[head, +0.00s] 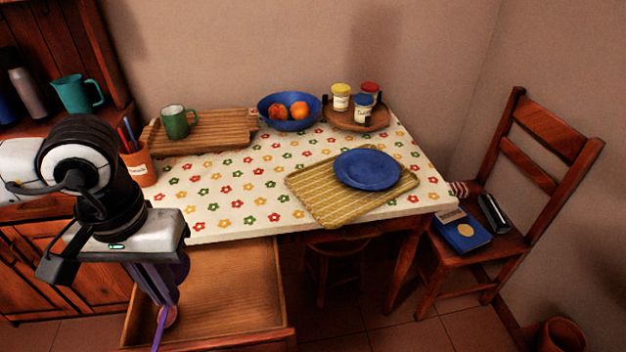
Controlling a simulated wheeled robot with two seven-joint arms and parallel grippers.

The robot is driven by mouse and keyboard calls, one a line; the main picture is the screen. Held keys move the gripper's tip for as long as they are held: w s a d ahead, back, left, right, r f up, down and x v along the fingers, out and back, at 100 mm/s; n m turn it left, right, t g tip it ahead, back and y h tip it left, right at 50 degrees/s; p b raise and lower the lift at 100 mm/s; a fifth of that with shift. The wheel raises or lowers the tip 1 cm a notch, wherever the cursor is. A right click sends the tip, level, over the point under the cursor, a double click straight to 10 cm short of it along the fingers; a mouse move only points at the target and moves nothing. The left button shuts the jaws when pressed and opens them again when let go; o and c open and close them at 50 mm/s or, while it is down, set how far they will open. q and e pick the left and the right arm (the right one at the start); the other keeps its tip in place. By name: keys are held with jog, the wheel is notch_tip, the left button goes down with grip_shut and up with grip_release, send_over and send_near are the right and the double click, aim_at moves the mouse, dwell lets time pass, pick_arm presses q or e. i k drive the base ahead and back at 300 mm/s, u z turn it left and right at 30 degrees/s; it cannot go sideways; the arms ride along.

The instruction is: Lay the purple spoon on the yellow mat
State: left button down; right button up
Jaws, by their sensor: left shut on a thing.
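My left gripper (166,292) points down over the open drawer at the left front of the table. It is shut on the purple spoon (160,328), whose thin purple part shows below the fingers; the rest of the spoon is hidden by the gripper. The yellow mat (318,206) lies at the right front of the table, with a blue plate (367,169) on its right part. The mat's left part is bare. The gripper is to the left of the mat and apart from it. My right gripper is out of view.
The drawer (236,285) stands open below the table's front edge. A terracotta pot with pens (140,167), green mug (175,122), wooden board (215,128), blue fruit bowl (289,120) and jar tray (355,120) stand on the flowered tablecloth. Its middle is clear.

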aim_at(323, 215)
jog(key=z, duration=2.35)
jog(key=k, duration=1.05)
jog(key=u, duration=1)
jog(key=i, duration=1)
